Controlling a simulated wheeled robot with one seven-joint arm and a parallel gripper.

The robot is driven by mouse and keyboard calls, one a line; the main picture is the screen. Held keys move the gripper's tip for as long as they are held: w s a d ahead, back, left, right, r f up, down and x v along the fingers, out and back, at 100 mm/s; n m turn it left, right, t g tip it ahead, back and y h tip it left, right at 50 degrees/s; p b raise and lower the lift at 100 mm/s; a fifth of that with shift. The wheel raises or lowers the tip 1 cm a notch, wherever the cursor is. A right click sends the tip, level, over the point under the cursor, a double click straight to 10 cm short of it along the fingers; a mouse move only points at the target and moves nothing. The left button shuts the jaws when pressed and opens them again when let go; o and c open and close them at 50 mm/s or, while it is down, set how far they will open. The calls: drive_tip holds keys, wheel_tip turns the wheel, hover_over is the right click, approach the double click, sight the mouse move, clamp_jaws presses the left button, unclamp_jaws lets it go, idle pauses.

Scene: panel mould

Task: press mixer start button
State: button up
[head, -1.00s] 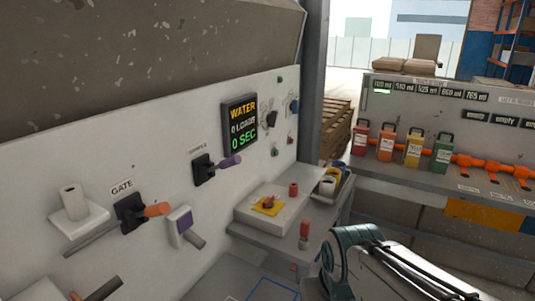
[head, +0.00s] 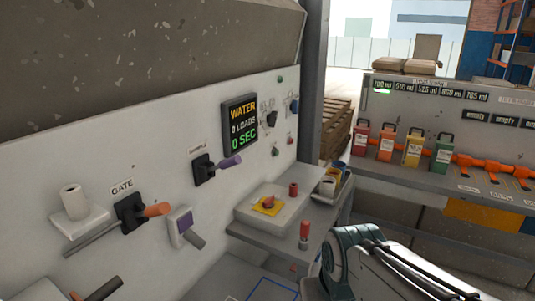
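A grey control box (head: 245,213) sits on a ledge against the white wall panel. On its top is a red knob or button on a yellow plate (head: 262,211), and a red cylinder (head: 293,189) stands behind it. Small green buttons show on the wall, one high (head: 280,79) and one lower (head: 274,152), with a small red one (head: 289,140) nearby. I cannot read any label naming the mixer start button. My arm comes in at the bottom right, in front of the ledge; my gripper is not in view.
A black display (head: 240,124) reads WATER, 0 LOADS, 0 SEC. A gate lever with an orange grip (head: 157,209) and a lever with a purple grip (head: 230,162) stick out from the wall. Coloured canisters (head: 413,149) line a counter at right.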

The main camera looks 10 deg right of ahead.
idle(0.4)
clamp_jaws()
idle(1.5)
